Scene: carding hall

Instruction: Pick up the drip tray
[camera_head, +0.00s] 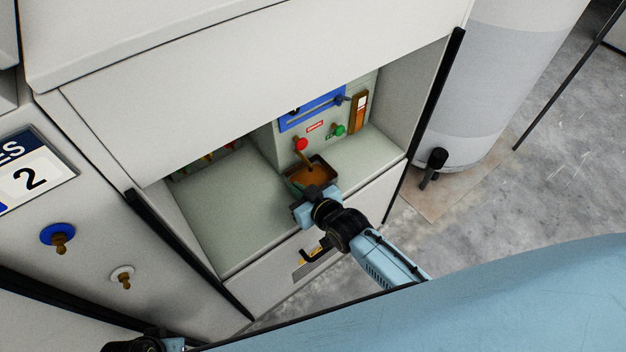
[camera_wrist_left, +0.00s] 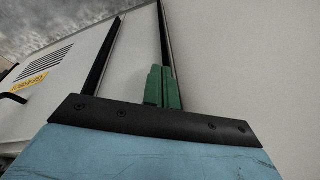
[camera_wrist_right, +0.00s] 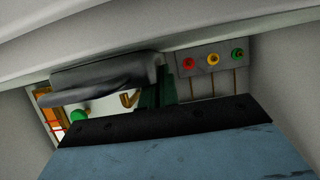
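The drip tray (camera_head: 297,184) is a small dark square tray with brown-orange liquid or residue inside, in the open bay below the red knob. In the right wrist view it is a dark grey shape (camera_wrist_right: 100,75) close to the camera, near the bay floor. My right gripper (camera_head: 318,190) is at its near rim. Its green fingers (camera_wrist_right: 158,88) are close together, with the tray's edge between them; the exact contact is partly hidden. My left gripper's green fingers (camera_wrist_left: 162,88) are together and empty, before a pale cabinet face.
A panel with a red knob (camera_head: 301,144), a green knob (camera_head: 339,130) and a gauge (camera_head: 358,112) stands behind the tray. The bay floor (camera_head: 235,205) to the left is clear. Walls and an overhanging hood (camera_head: 250,75) enclose the bay. A drawer handle (camera_head: 314,252) sits below.

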